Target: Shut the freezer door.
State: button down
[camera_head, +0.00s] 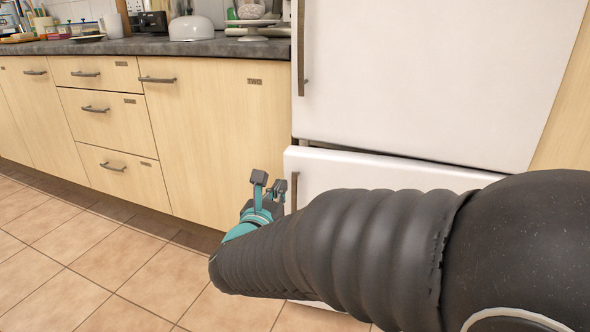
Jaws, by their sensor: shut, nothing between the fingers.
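The freezer door (375,174) is the lower white door of the fridge-freezer, below the larger upper door (430,75). It stands slightly ajar: its top edge juts forward, with a dark gap above it. Its grey handle (295,190) is upright near its left edge. My gripper (267,182) is shut and empty, just left of that handle and in front of the wooden cabinet; I cannot tell whether it touches the door. My dark arm hides most of the freezer door's middle and lower part.
Wooden cabinets (205,140) and drawers line the wall at left, under a dark countertop (140,46) with a white bowl (191,28) and other kitchenware. The tiled floor (75,250) at left is clear. A wooden panel (570,125) stands right of the fridge.

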aim_at(299, 156)
jog(key=p+x, duration=0.1)
jog(key=x, duration=1.3)
jog(key=shift+s+d+f, duration=0.1)
